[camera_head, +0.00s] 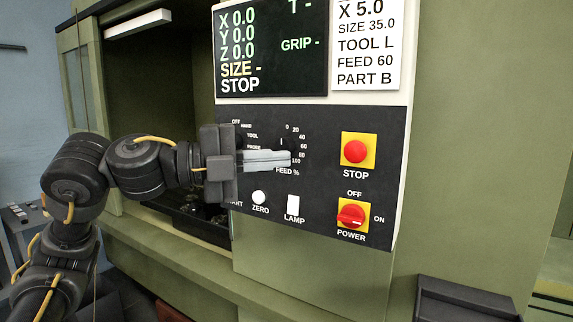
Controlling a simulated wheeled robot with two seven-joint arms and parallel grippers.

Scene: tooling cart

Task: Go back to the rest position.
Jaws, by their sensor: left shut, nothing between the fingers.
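My left gripper (288,157) is in front of the machine's dark control panel (370,145). Its pale fingers are closed together with nothing between them. The fingertips overlap the lower part of the feed dial (283,142); I cannot tell whether they touch it. The gripper and its wrist hide part of the panel's left side, including some labels. My left arm comes in from the left, bent, with dark joints and yellow cables. My right gripper is not in view.
The panel carries a red stop button (355,151), a red power knob (351,215), a white zero button (258,197) and a lamp switch (293,205). Above are a screen (271,50) and a white sheet (367,45). A dark tray (465,300) sits at lower right.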

